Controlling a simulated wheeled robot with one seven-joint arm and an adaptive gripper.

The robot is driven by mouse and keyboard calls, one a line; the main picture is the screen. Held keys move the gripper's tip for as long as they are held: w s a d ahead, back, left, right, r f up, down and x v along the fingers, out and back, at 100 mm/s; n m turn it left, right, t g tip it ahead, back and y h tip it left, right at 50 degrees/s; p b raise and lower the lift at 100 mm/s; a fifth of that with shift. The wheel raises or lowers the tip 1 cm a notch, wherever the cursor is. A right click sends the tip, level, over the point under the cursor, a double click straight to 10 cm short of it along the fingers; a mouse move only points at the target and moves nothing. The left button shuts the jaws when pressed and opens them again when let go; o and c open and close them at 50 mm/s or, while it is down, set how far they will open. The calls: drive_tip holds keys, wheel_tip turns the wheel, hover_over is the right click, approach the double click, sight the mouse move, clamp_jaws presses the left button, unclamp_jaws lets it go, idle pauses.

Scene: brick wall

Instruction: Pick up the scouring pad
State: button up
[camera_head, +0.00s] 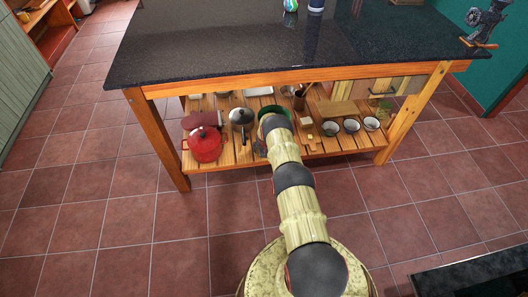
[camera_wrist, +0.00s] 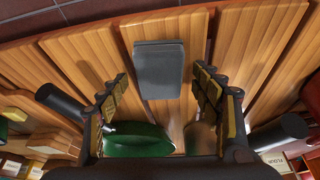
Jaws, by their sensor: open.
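A grey rectangular pad, which looks like the scouring pad (camera_wrist: 160,70), lies on the wooden slats in the upper middle of the wrist view. My gripper (camera_wrist: 165,82) is open, with one finger on each side of the lower part of the view. The pad shows beyond and between the fingertips, with nothing gripped. In the head view my arm reaches to the lower shelf and hides the gripper. A small dark grey shape at the shelf's front edge, left of the arm, may be the pad, but it is too small to tell.
A green rounded dish (camera_wrist: 138,138) sits low between the fingers. The slatted shelf (camera_head: 232,160) lies under a black countertop (camera_head: 240,50). A red pot (camera_head: 205,145) and a lidded pan (camera_head: 241,116) stand left of my arm; small bowls (camera_head: 351,126) stand right.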

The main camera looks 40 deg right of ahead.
drive_tip(key=shift+c, duration=1.1)
drive_tip(key=c, duration=0.7)
drive_tip(key=shift+c, duration=0.6)
drive_tip(key=shift+r, duration=0.1)
drive_tip(key=shift+r+p, duration=0.3)
drive_tip(key=shift+r, duration=0.25)
drive_tip(key=v, duration=0.1)
drive_tip(key=p+v, duration=0.1)
drive_tip(key=shift+d+r, duration=0.1)
drive_tip(key=shift+r, duration=0.35)
drive_tip(key=s+a+r+p, duration=0.6)
drive_tip(key=s+r, duration=0.3)
drive_tip(key=s, duration=0.3)
drive_tip(key=shift+a, duration=0.15)
